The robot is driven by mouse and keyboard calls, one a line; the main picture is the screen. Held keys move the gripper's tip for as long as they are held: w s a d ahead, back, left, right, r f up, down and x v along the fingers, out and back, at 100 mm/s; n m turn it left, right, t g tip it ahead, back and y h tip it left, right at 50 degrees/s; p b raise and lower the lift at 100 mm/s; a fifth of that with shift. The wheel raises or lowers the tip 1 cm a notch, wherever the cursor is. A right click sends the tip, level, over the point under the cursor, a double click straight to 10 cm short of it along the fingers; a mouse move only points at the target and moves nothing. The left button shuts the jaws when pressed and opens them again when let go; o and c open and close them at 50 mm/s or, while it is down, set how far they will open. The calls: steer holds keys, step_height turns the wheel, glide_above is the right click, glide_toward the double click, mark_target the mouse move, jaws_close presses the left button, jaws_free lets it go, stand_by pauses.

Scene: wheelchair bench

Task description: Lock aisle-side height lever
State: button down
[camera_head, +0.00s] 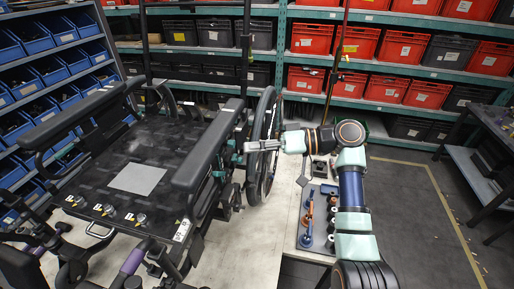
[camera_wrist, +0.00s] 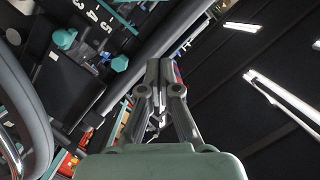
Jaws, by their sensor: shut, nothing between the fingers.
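The wheelchair (camera_head: 92,165) stands on the bench with its aisle-side wheel (camera_head: 265,140) facing my arm. My gripper (camera_head: 247,147) is at that wheel, beside the armrest (camera_head: 207,150). In the wrist view my gripper (camera_wrist: 164,66) has its fingers together and empty, pointing at a grey tube. A teal knob (camera_wrist: 65,39) and another teal knob (camera_wrist: 120,63) sit near that plate, apart from my fingers. I cannot tell which teal part is the height lever, or its lock state.
A tool tray (camera_head: 318,220) with blue and orange tools lies on the bench, left of my arm. Shelves with red bins (camera_head: 370,45) stand behind. The curved wheel rim (camera_wrist: 25,110) is close at the left in the wrist view.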

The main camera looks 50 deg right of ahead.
mark_target(217, 150)
steer(key=p+x, duration=0.1)
steer(key=x, duration=0.5)
steer(key=shift+a, duration=0.1)
steer(key=a+f, duration=0.1)
steer(key=s+a+f, duration=0.1)
steer(key=f, duration=0.1)
steer(key=shift+a+p, duration=0.25)
steer(key=shift+p, duration=0.15)
